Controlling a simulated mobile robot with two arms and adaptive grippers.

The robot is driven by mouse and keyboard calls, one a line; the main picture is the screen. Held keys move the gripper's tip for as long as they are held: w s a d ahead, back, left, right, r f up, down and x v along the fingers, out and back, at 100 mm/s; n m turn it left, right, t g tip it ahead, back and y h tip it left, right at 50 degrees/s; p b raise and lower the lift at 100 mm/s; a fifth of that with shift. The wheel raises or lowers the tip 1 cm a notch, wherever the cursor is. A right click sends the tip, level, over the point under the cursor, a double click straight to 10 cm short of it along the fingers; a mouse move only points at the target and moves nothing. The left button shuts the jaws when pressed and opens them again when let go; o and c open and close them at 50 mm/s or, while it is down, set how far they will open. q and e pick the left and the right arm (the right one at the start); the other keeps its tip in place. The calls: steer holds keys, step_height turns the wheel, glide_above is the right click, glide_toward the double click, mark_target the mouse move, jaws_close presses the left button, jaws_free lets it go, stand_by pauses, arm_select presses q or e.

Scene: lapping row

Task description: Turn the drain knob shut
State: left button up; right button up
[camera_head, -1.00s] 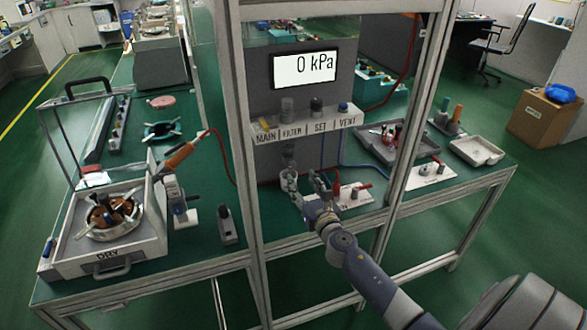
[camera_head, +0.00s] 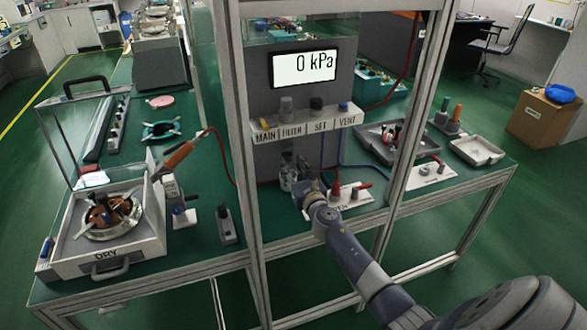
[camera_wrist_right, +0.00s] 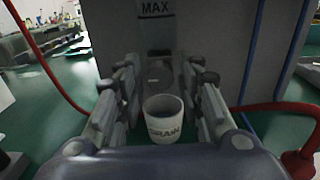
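In the right wrist view a pale, cup-shaped piece marked DRAIN (camera_wrist_right: 164,122) stands upright with a dark hollow top. The fingers of my right gripper (camera_wrist_right: 160,108) stand on either side of it, apart, with a visible gap on each side. In the head view my right gripper (camera_head: 304,188) is low inside the frame, below the valve shelf. It largely hides the drain part there, so I cannot tell the knob's turn position. My left gripper is out of view.
The pressure display (camera_head: 303,67) reads 0 kPa above a shelf (camera_head: 309,124) marked MAIN, FILTER, SET and VENT. A frame post (camera_head: 407,125) stands right of my arm. A red hose (camera_wrist_right: 268,108) and a white plate (camera_head: 352,198) lie close on the right.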

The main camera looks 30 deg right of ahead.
jaws_close()
steer(key=shift+m, duration=0.4)
steer(key=m, duration=0.3)
steer(key=shift+b, duration=0.4)
steer(key=m, duration=0.4)
steer(key=shift+d+f+m+b, duration=0.1)
steer(key=shift+m+b, duration=0.2)
steer(key=m, duration=0.4)
steer(key=shift+m, duration=0.3)
steer(key=m, duration=0.4)
steer(key=shift+m, duration=0.3)
steer(key=shift+f+m, duration=0.1)
steer(key=shift+m, duration=0.2)
